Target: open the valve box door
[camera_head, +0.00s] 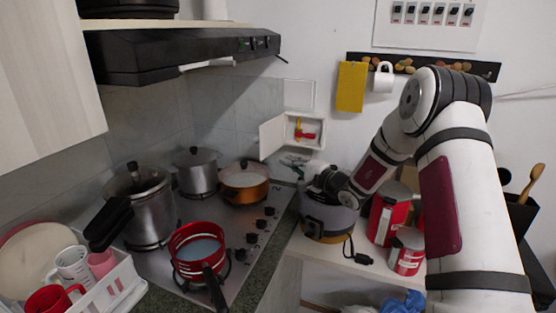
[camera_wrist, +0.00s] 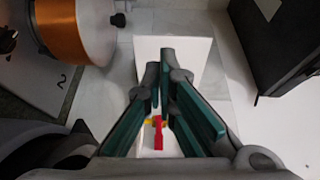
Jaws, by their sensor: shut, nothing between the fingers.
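The valve box (camera_head: 305,131) is a small white box on the wall behind the counter. Its white door (camera_head: 272,138) stands swung out to the left, so the inside shows. A red and yellow valve (camera_head: 305,134) is inside; it also shows in the wrist view (camera_wrist: 157,136), low between my fingers. My gripper (camera_head: 291,164) is just below and in front of the box. In the wrist view my gripper (camera_wrist: 162,72) is shut and empty, its fingers before a white panel (camera_wrist: 190,50), seemingly the door. Contact with it cannot be told.
An orange pot (camera_head: 244,182) is on the stove left of my gripper and shows in the wrist view (camera_wrist: 75,25). A grey rice cooker (camera_head: 327,219) stands below my wrist. Red canisters (camera_head: 387,217) stand to its right. A yellow cloth (camera_head: 351,87) hangs above right.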

